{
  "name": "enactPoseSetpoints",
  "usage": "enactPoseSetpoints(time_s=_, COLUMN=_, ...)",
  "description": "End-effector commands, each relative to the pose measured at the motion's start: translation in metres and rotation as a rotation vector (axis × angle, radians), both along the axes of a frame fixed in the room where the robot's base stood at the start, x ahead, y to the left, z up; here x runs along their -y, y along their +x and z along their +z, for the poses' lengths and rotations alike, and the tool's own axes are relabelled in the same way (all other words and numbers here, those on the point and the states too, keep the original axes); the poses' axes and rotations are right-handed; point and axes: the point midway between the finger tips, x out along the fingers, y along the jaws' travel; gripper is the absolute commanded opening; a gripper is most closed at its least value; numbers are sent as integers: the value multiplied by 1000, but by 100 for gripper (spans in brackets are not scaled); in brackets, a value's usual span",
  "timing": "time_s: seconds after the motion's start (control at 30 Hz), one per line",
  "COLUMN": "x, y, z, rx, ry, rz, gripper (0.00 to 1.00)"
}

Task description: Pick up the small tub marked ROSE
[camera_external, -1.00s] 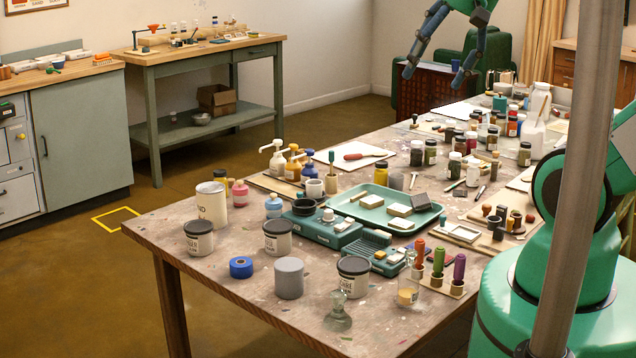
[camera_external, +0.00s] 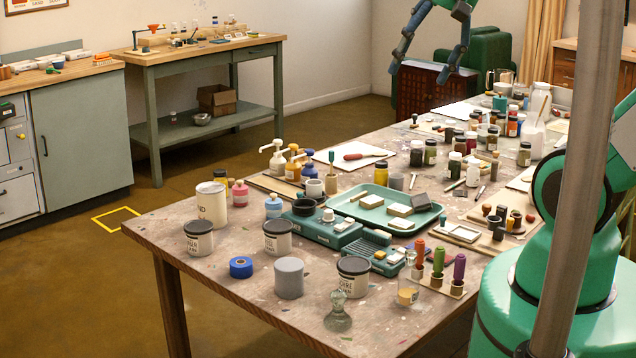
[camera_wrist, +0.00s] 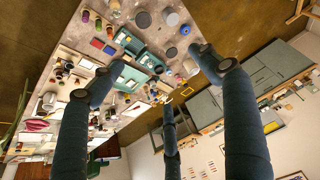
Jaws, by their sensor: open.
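Three small pale tubs with dark lids stand upright near the table's front: a left tub (camera_external: 199,243), a middle tub (camera_external: 278,242) and a right tub (camera_external: 353,284). Each has dark lettering, too small to read with certainty, so I cannot tell which is marked ROSE. My gripper (camera_external: 425,66) is open and empty at the top of the external view, high above the table's far end and well away from these tubs. In the wrist view its dark fingers (camera_wrist: 166,82) are spread wide, with the table tilted behind them.
The wooden table (camera_external: 250,320) is crowded. A grey cylinder (camera_external: 289,278), blue tape roll (camera_external: 241,267), glass stopper (camera_external: 338,315) and tall cream can (camera_external: 212,206) stand around the tubs. A green tray (camera_external: 347,208) lies behind them. Several jars crowd the far end.

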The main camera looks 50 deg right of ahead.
Motion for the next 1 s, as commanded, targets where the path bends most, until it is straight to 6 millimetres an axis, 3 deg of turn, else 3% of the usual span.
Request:
enactPoseSetpoints(time_s=0.47, x=8, y=119, z=-23, rx=-94, ry=10, rz=-47, gripper=76)
enactPoseSetpoints(time_s=0.77, x=14, y=197, z=-63, rx=-152, ry=17, rz=-77, gripper=76)
enactPoseSetpoints(time_s=1.0, x=20, y=256, z=-109, rx=-198, ry=21, rz=-103, gripper=76)
